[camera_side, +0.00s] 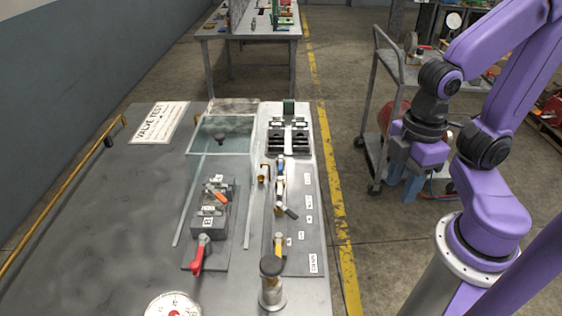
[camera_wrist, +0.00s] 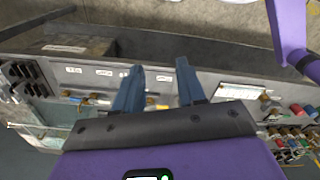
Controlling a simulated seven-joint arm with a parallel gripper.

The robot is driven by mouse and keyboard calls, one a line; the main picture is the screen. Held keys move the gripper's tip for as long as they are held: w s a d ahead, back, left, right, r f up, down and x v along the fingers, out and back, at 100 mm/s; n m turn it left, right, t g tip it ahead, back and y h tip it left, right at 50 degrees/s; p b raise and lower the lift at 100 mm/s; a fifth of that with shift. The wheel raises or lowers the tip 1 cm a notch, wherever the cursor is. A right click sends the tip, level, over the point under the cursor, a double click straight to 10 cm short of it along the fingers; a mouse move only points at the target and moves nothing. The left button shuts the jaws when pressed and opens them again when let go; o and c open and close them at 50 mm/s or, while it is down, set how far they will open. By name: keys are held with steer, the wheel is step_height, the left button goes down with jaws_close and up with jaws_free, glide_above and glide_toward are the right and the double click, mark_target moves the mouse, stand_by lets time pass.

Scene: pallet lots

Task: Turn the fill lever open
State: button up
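The valve test bench (camera_side: 100,215) carries several levers, and their small labels are too small to read, so I cannot tell which is the fill lever. A red lever (camera_side: 199,255) is at the front of the grey valve block (camera_side: 211,222). An orange-tipped lever (camera_side: 215,195) sits on top of that block. A dark-tipped lever (camera_side: 290,212) and a yellow part (camera_side: 278,242) are on the right-hand panel. My gripper (camera_side: 410,190) hangs pointing down, right of the bench and clear of it. In the wrist view its two blue fingers (camera_wrist: 160,78) are apart with nothing between them.
A clear tank (camera_side: 222,140) stands behind the valve block. A black-knobbed post (camera_side: 271,280) and a round gauge (camera_side: 173,305) are at the front. A yellow rail (camera_side: 60,200) runs along the left edge. A wheeled cart (camera_side: 385,70) stands behind my arm.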

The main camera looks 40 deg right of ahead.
steer(key=shift+w+a, duration=0.1)
steer(key=shift+c, duration=1.4)
step_height(320, 180, up, 3)
steer(key=m, duration=2.2)
glide_above(280, 166)
step_height(280, 166, down, 17)
jaws_close()
